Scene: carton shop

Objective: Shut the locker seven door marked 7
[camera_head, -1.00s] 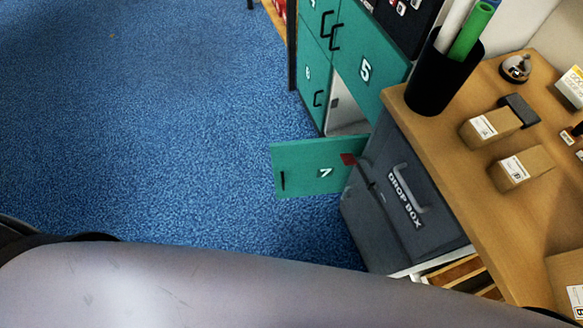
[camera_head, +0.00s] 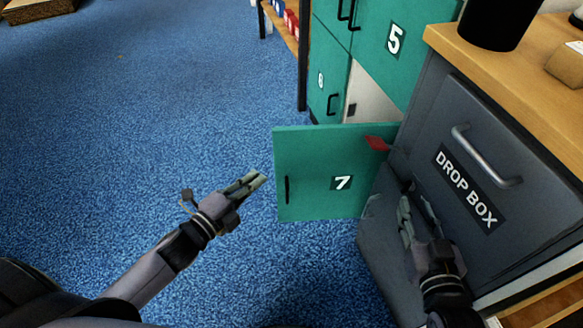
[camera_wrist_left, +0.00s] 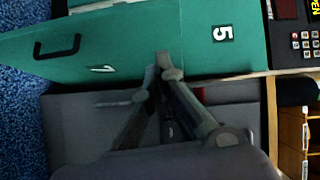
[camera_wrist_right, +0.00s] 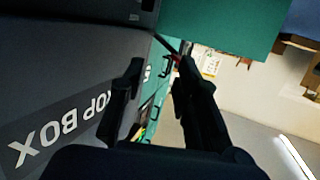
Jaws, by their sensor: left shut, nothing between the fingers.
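The green door marked 7 (camera_head: 315,170) stands open, jutting out from the green lockers, with a black handle (camera_head: 287,190) near its free left edge. Part of the pale locker interior (camera_head: 370,103) shows above it. In the left wrist view the door (camera_wrist_left: 80,47) also shows with its handle. My left gripper (camera_head: 256,181) is shut and empty, just left of the door's free edge in the head view. My right gripper (camera_head: 418,208) is open and empty beside the drop box, right of the door; its fingers show apart in the right wrist view (camera_wrist_right: 160,75).
A grey drop box (camera_head: 500,150) stands close to the door's right side under a wooden counter (camera_head: 540,80). A red piece (camera_head: 378,143) sits at the door's upper right. Lockers 5 (camera_head: 395,40) and 6 (camera_head: 322,82) are shut. Blue carpet (camera_head: 150,110) at left is clear.

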